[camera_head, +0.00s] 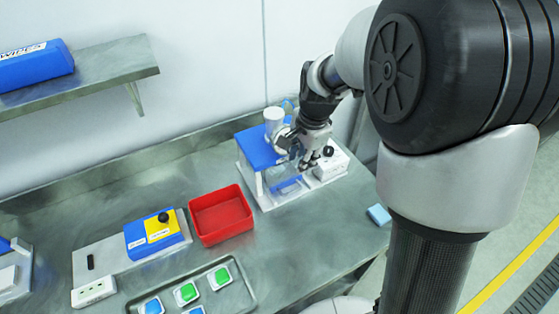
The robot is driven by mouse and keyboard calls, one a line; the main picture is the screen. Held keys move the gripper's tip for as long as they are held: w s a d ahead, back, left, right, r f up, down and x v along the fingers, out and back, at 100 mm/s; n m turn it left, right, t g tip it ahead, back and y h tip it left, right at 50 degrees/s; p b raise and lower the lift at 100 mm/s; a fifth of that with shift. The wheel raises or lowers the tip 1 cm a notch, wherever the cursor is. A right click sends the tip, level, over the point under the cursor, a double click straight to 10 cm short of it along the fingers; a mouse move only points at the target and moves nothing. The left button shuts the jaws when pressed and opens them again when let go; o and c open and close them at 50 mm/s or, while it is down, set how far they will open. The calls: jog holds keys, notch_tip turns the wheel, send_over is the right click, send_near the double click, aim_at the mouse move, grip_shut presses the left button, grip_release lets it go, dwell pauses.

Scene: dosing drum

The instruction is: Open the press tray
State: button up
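The press (259,150) is a white-framed device with a blue top, standing at the right part of the metal bench. A blue and clear part low in its front opening (286,187) looks like the press tray, but it is small and partly hidden. I cannot tell whether it is pulled out. My gripper (303,164) is over the front right of the press, pointing down and close to the opening. Its fingers are small and dark here, and I cannot tell whether they touch anything. My arm and gripper hide part of the press.
A white box with a black knob (335,163) adjoins the press on the right. A red bin (221,215) is to its left, then a blue and yellow device (150,237). A metal tray (240,300) holds several coloured pieces. A light blue block (379,214) lies near the right edge.

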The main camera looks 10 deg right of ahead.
aim_at(293, 192)
jog(key=w+f+b, duration=0.1)
jog(key=f, duration=0.4)
jog(key=f+b, duration=0.2)
jog(key=f, duration=0.4)
jog(key=w+a+f+b, duration=0.1)
jog(key=f+b, duration=0.1)
jog(key=f, duration=0.3)
jog(key=shift+w+f, duration=0.35)
jog(key=shift+d, duration=0.1)
jog(key=shift+c, duration=0.3)
grip_shut()
jog(key=shift+s, duration=0.1)
